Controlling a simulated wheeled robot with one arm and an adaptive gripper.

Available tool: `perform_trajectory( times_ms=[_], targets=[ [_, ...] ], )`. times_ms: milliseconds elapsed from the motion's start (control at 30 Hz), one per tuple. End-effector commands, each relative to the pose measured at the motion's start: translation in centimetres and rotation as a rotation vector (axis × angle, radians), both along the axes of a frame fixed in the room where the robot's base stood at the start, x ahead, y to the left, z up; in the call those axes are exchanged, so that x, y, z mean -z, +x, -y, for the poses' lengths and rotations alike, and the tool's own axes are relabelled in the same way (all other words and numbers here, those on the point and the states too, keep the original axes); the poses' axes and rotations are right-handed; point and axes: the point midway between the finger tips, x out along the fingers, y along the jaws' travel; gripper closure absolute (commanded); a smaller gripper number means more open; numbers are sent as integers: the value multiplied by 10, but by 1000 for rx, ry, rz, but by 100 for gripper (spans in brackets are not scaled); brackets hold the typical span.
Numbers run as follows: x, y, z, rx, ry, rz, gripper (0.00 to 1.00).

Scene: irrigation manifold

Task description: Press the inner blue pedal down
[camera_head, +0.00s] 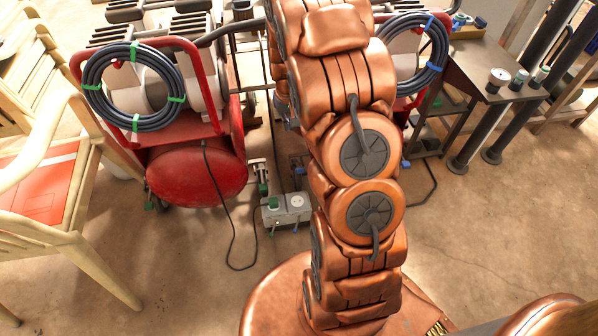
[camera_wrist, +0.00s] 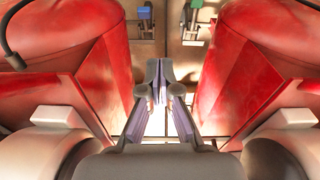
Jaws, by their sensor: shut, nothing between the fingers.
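My gripper (camera_wrist: 161,66) shows in the wrist view with its fingertips together and nothing between them. It points into the gap between two red tanks. My arm hides the gripper there.
Red tanks (camera_head: 199,172) with coiled hoses (camera_head: 134,86) stand either side of my arm. A grey box with a dial (camera_head: 297,203) sits on the floor, a cable beside it. A wooden chair (camera_head: 60,160) is left, a metal table (camera_head: 490,65) right.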

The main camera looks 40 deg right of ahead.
Motion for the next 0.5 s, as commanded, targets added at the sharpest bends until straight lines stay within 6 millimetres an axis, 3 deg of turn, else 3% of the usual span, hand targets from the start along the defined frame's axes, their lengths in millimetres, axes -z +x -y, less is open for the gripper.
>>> perform_trajectory(
  times_ms=[33, 200, 333, 500],
  targets=[
    [34, 6, 11, 13, -2, 6, 100],
    [93, 20, 39, 44, -9, 26, 100],
    [118, 27, 53, 57, -16, 41, 100],
    [129, 30, 59, 63, -19, 48, 100]
  ],
)
